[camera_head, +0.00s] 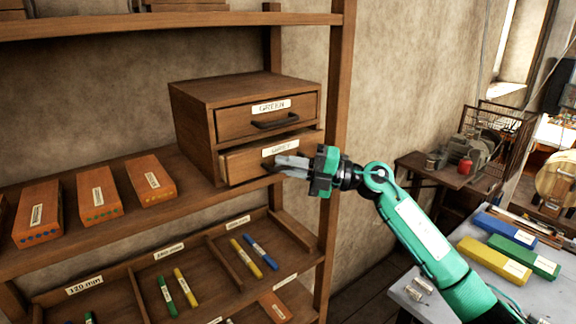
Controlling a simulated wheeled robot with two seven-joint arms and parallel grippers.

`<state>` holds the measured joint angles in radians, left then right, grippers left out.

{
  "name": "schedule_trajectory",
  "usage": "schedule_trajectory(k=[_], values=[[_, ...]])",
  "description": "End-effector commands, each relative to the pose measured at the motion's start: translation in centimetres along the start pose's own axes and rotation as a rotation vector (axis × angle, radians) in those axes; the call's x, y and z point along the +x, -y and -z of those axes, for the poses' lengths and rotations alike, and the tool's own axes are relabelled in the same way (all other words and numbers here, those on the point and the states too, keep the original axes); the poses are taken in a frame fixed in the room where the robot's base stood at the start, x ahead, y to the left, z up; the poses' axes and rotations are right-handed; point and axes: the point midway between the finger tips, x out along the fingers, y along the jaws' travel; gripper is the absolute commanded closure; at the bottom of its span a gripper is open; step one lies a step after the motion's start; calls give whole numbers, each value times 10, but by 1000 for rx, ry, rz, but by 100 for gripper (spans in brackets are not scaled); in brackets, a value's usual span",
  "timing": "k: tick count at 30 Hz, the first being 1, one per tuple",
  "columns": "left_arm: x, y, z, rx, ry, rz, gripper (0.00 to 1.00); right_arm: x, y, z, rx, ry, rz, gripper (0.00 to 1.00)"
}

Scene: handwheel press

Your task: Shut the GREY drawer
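A small wooden cabinet (193,125) with two drawers stands on the middle shelf. The upper drawer (235,125), labelled GREEN, looks shut. The lower drawer (235,167), labelled GREY, sticks out from the cabinet front, partly open. My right gripper (280,164) comes in from the right, with its fingers at the front of the GREY drawer, by its handle. The fingers cover part of the handle, and I cannot tell whether they touch it or how far apart they are. My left gripper is not in view.
Several orange-brown boxes (98,193) lie on the shelf left of the cabinet. A shelf post (337,120) stands just right of the drawers, near my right gripper. Trays below hold coloured sticks (180,285). A grey table (450,290) with coloured boxes is at the lower right.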

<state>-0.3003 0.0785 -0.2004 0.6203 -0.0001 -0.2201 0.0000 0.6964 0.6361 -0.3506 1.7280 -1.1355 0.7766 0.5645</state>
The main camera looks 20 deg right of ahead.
Motion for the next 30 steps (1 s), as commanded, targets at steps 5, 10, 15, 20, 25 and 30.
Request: schedule_trajectory(k=[5,10,15,20,25,30], values=[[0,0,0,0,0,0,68,1,1,-1,1,0,0,100],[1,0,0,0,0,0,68,14,4,-14,2,0,-1,100],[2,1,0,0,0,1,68,25,7,-25,2,0,0,100],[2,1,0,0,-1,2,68,26,7,-27,1,2,0,100],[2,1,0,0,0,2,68,26,6,-27,0,3,-1,85],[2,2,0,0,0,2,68,26,7,-27,0,2,0,68]])
